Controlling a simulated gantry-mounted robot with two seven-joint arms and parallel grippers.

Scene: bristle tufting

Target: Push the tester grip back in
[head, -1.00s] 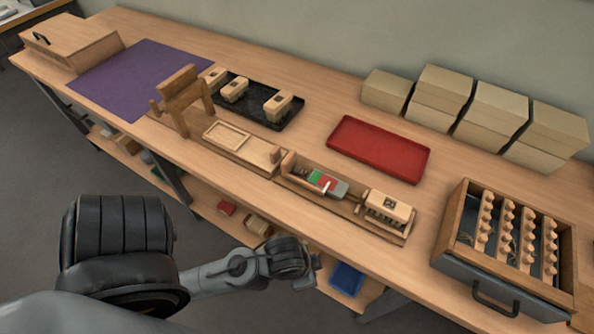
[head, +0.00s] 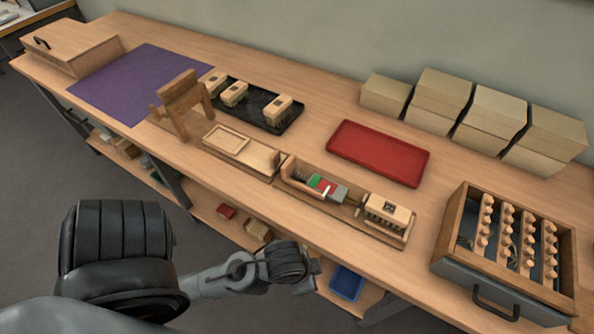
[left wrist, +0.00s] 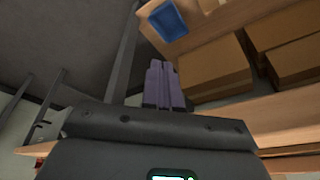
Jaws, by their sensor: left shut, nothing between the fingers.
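The tester is a narrow wooden trough (head: 289,181) on the long board at the bench's front edge. Inside it lie a green and red scale (head: 318,185) with a pale pointer and a grey block (head: 339,192) at its right end, which looks like the grip. I cannot tell how far the grip sticks out. My left arm is in front of the bench, below the tester in the head view, and touches nothing there. My left gripper's fingers are closed together and empty in the left wrist view (left wrist: 163,85). My right gripper is not in view.
A wooden stand (head: 183,105) is at the left. A red tray (head: 378,153) and black tray (head: 262,114) lie behind. An open drawer unit (head: 452,222) stands right. A lower shelf holds a blue bin (head: 346,282).

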